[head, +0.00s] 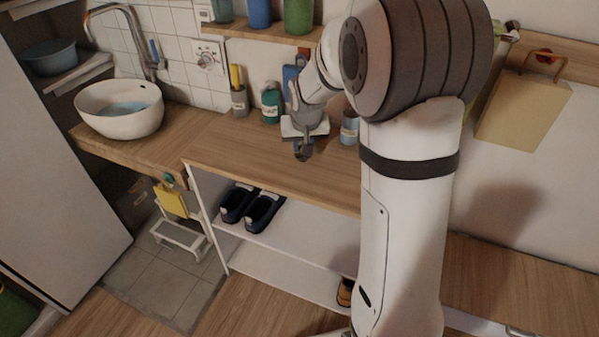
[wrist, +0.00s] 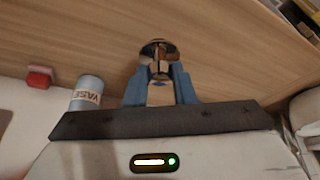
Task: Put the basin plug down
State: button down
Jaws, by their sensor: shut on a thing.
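The basin plug (wrist: 158,48) is a small round shiny piece between the blue fingertips in the wrist view. My gripper (wrist: 159,72) is shut on it. In the head view my gripper (head: 303,148) hangs over the wooden counter (head: 235,150), near its front edge, with a small dark end below it. I cannot tell whether the plug touches the wood or is just above it. The white basin (head: 120,122) with bluish water stands at the far left, well away from my gripper.
A grey-blue cup labelled VASE (wrist: 86,93) stands close to my gripper; it also shows in the head view (head: 349,128). A green bottle (head: 271,103) and a grey holder (head: 239,101) stand by the wall. The counter left of my gripper is clear. Dark shoes (head: 252,207) lie on the shelf below.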

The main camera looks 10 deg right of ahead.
aim_at(304, 157)
jog(key=r+n, duration=0.1)
jog(key=r, duration=0.1)
jog(key=r+n+y, duration=0.1)
jog(key=r, duration=0.1)
jog(key=shift+s+r+n+p, duration=0.2)
jog(key=shift+r+n+p, duration=0.1)
jog(key=shift+n+p, duration=0.1)
jog(key=shift+f, duration=5)
jog(key=c, duration=1.2)
grip_release()
